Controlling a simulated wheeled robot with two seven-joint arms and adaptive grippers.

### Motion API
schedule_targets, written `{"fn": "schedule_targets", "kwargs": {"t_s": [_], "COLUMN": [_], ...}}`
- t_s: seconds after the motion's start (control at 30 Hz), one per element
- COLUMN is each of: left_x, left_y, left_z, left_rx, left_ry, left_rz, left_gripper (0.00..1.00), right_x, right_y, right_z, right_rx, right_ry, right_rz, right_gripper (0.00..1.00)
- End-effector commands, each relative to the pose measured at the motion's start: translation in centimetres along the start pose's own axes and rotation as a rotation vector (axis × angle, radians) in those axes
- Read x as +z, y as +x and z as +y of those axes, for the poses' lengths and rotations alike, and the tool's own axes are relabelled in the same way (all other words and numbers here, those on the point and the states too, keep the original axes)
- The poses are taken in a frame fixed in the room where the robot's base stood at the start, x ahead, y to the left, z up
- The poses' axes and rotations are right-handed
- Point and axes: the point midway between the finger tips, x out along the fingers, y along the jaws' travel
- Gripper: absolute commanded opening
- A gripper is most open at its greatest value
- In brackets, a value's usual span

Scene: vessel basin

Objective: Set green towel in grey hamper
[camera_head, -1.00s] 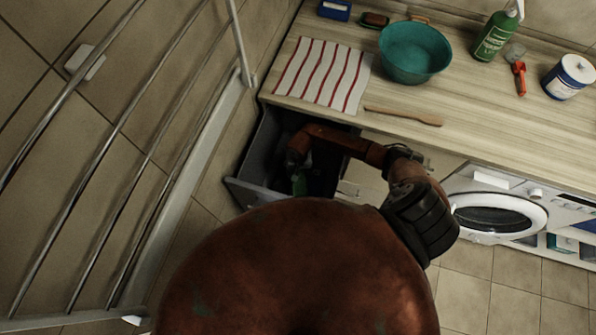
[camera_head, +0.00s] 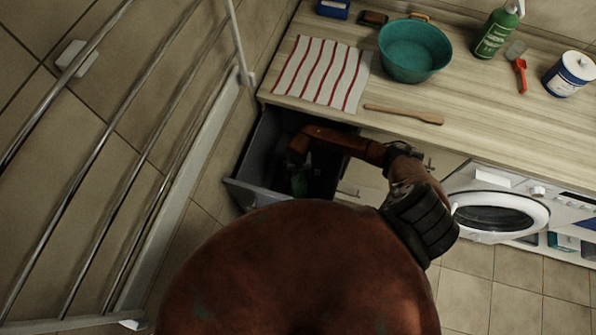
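The grey hamper (camera_head: 252,195) is a pull-out bin under the counter, open at the top. A brown arm, which I take to be my left, bends round from the right and reaches into it. My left gripper (camera_head: 299,168) is down inside the hamper, small and dark, and its fingers are not clear. The rest of the towel is hidden or lost in shadow. I cannot tell whether the fingers hold it. My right gripper is not in view.
The wooden counter (camera_head: 480,125) holds a striped cloth (camera_head: 322,74), a teal basin (camera_head: 414,52), a wooden spatula (camera_head: 403,115), a green spray bottle (camera_head: 498,32) and a white tub (camera_head: 570,75). A washing machine (camera_head: 495,213) is below right. A metal rack (camera_head: 110,130) stands left.

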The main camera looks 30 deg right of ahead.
Motion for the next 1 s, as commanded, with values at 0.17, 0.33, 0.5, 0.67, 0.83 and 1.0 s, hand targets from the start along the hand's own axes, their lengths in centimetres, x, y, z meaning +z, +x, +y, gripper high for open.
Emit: {"fn": "schedule_targets", "kwargs": {"t_s": [0.17,0.33,0.5,0.67,0.83,1.0], "left_x": [0.0,-0.2,-0.8,-1.3,-1.7,-1.9], "left_y": [0.0,-0.8,-2.9,-5.1,-6.8,-7.8], "left_z": [0.0,-0.1,-0.1,-0.3,-0.3,-0.4], "left_rx": [0.0,0.0,-0.001,-0.002,-0.003,-0.003], "left_ry": [0.0,0.0,-0.001,-0.001,-0.001,-0.001], "left_rz": [0.0,0.003,0.01,0.017,0.022,0.025], "left_gripper": [0.4,0.4,0.4,0.4,0.4,0.4], "right_x": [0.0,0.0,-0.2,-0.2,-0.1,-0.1], "right_y": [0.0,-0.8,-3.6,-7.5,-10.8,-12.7], "right_z": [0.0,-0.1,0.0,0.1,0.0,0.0], "right_rx": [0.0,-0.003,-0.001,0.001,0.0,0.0], "right_ry": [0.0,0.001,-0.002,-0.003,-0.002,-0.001], "right_rz": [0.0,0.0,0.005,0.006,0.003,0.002], "right_gripper": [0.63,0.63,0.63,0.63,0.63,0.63]}}
